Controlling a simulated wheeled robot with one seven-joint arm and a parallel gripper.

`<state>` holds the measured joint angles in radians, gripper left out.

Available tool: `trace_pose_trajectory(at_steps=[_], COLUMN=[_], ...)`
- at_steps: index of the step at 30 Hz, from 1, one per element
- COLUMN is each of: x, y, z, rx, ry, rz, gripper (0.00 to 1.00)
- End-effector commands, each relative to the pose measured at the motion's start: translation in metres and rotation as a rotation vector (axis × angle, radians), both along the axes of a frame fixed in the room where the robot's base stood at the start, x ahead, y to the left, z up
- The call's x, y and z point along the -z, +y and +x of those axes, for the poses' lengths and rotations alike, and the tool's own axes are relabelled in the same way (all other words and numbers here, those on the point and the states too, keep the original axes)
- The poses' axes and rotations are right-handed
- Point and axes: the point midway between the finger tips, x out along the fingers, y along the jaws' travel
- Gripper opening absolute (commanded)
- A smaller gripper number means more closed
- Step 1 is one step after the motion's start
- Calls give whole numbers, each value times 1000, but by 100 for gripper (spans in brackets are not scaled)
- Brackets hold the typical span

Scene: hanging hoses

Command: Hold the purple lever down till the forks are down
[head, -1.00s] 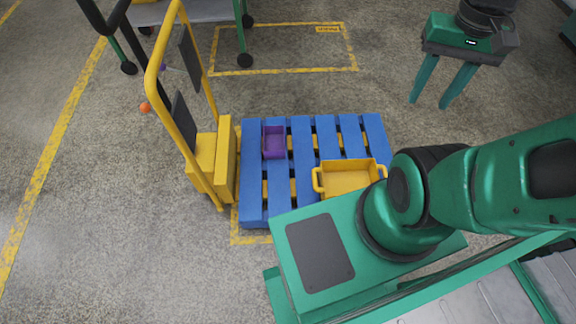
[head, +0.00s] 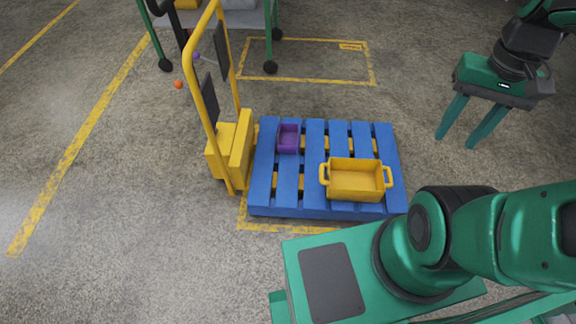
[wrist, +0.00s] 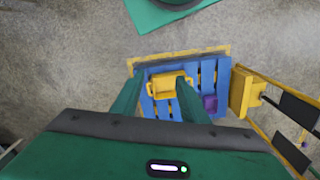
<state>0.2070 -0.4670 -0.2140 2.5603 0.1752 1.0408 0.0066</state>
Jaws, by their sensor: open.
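The purple lever (head: 195,56) is a small knob on a thin rod. It stands out from the upright yellow frame of the pallet truck (head: 229,155). In the wrist view the lever (wrist: 303,136) is near the right edge. The yellow forks (head: 302,184) show only as strips between the slats of the blue pallet (head: 262,180); their height is hard to tell. My gripper (head: 456,142) is open and empty, pointing down at the upper right, far right of the lever. In the wrist view my gripper (wrist: 160,78) has its fingers over the pallet, apart from it.
A purple bin (head: 289,138) and a yellow handled bin (head: 355,182) are on the pallet. An orange ball-ended part (head: 178,84) sits left of the truck frame. A green-legged cart (head: 268,40) stands behind. Floor left of the truck is clear.

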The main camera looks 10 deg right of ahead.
Motion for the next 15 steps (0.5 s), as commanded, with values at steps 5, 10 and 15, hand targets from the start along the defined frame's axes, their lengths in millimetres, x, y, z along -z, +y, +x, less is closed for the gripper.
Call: trace_pose_trajectory(at_steps=[5, 10, 15], x=[0, 0, -5], y=[0, 0, 0], z=[0, 0, -9], rx=[0, 0, 5], ry=[0, 0, -9], rz=[0, 0, -1], gripper=[40, 40, 16])
